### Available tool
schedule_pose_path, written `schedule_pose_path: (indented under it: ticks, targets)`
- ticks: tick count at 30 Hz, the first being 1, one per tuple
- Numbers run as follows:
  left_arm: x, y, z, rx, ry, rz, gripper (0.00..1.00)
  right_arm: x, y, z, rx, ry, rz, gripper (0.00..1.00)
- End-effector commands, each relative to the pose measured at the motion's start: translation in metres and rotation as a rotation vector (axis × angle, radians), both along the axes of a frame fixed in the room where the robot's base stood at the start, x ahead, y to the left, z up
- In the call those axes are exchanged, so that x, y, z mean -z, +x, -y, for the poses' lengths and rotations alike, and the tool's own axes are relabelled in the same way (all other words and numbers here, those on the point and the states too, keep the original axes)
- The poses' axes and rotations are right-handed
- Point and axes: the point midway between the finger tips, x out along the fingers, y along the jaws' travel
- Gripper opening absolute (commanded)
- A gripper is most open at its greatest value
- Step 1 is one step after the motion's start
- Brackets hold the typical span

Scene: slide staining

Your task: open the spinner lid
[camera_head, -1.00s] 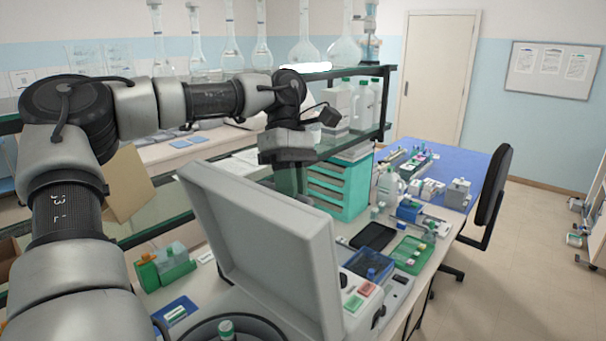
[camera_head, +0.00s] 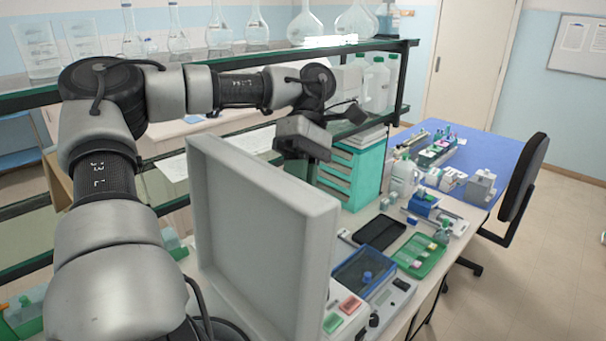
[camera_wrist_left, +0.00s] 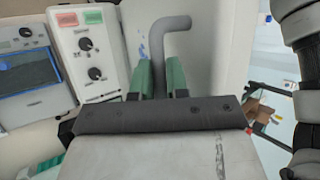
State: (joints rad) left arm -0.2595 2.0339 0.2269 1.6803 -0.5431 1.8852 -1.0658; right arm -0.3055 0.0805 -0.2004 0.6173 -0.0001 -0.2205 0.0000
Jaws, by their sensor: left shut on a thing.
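The spinner lid (camera_head: 262,235) is a large pale grey panel standing raised and close to upright in the head view. My left arm reaches behind it, and my left gripper (camera_head: 303,168) is mostly hidden by the lid there. In the left wrist view my left gripper (camera_wrist_left: 161,80) has its green fingers shut on either side of a bent grey handle (camera_wrist_left: 172,24) in front of a pale surface. The spinner's control panel (camera_wrist_left: 88,52) has red and green buttons and dark knobs. My right gripper is not in view.
A teal drawer unit (camera_head: 350,172) stands behind the lid under the glass shelf (camera_head: 250,58), which carries flasks. Right of the spinner are a blue-lidded device (camera_head: 364,270), a green tray (camera_head: 419,255) and a black pad (camera_head: 380,232). A black chair (camera_head: 522,180) stands beside the bench.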

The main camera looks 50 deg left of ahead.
Motion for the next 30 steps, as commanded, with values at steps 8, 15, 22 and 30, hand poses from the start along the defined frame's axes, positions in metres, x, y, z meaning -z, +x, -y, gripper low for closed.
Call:
schedule_pose_path:
  ticks: [8,15,22,30]
  targets:
    - [0.006,-0.001,0.0,0.004,-0.001,-0.01,0.36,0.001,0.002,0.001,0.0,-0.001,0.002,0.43]
    - [0.003,-0.001,0.0,0.002,0.0,-0.005,0.4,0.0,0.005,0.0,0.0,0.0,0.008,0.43]
    - [-0.001,0.002,-0.003,0.0,0.003,-0.004,0.4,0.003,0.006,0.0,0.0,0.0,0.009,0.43]
    - [-0.033,0.023,-0.021,-0.003,0.006,-0.006,0.4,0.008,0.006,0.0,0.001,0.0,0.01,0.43]
